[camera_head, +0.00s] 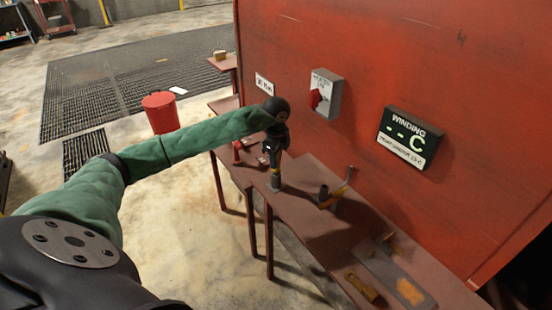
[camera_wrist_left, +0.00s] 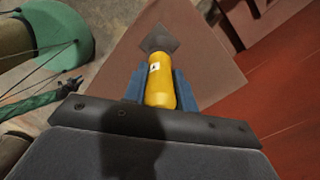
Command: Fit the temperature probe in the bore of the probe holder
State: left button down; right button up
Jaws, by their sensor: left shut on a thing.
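My left gripper (camera_head: 274,166) is shut on a yellow cylindrical handle, which I take for the temperature probe (camera_wrist_left: 160,88). It has a small white label and sits between blue finger pads in the left wrist view. The gripper points down over the rust-red bench. Directly below it is a grey block (camera_head: 275,184), likely the probe holder, which shows as a dark diamond shape (camera_wrist_left: 159,38) beyond the handle in the left wrist view. The bore and the probe's tip are hidden, so I cannot tell whether the tip is inside. My right gripper is not in view.
On the bench (camera_head: 309,171), an orange item with a raised spout (camera_head: 332,196) stands to the right, then a tray (camera_head: 377,261) and a yellow brush-like item (camera_head: 363,288).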

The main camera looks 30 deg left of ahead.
pick_arm(q)
jog(key=shift+f+b, duration=0.4)
jog(key=shift+f, duration=0.3)
jog(key=c, duration=1)
grip_release()
jog(key=shift+c, duration=0.2)
jog(key=shift+r, duration=0.55)
notch_tip(320, 180, up, 7)
jog(key=b, duration=0.2)
jog(key=shift+f+b, duration=0.1)
jog(key=shift+b, duration=0.2)
